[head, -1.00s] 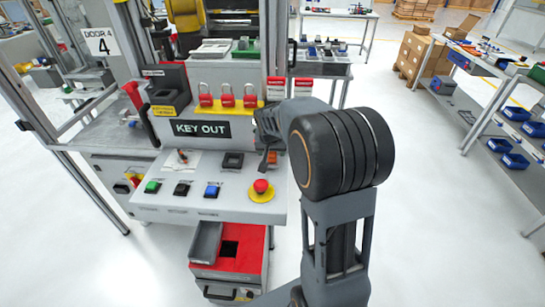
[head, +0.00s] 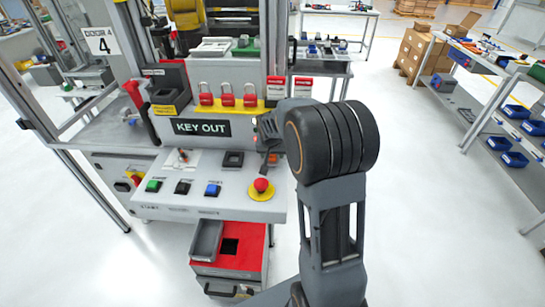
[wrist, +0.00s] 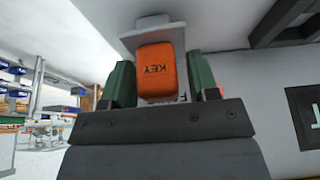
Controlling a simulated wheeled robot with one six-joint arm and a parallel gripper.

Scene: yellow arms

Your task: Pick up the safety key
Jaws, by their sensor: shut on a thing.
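The safety key is an orange block marked KEY (wrist: 160,70), seen in the wrist view between the two green fingers of my gripper (wrist: 163,88). The fingers are shut on its sides. A pale plate or bracket (wrist: 153,32) is right beside the key; I cannot tell whether they touch. In the head view, my gripper (head: 270,150) is in front of the right part of the panel, right of the KEY OUT sign (head: 201,127).
The sloped console below holds green, black and blue buttons and a red emergency stop (head: 261,186). Several red padlocks hang on a yellow rail (head: 240,103) above. The floor to the right is clear up to a shelf (head: 490,120).

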